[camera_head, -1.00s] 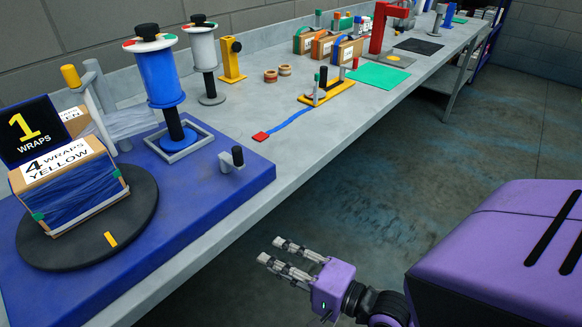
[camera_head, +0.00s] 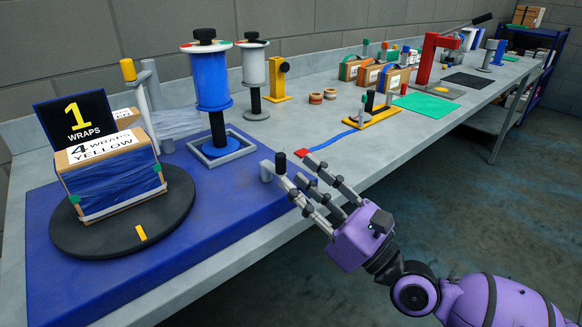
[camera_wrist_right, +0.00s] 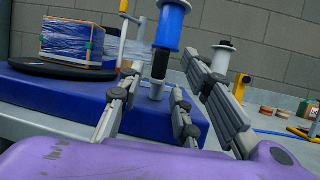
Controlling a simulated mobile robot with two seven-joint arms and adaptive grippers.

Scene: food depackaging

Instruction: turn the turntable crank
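The round black turntable (camera_head: 180,215) carries a box (camera_head: 112,178) wrapped in blue film, labelled "4 wraps yellow". My left gripper is not in view.
A sign (camera_head: 77,120) reads "1 wraps". A red-ended blue strap (camera_head: 330,142) lies to the right. Open floor lies in front of the bench.

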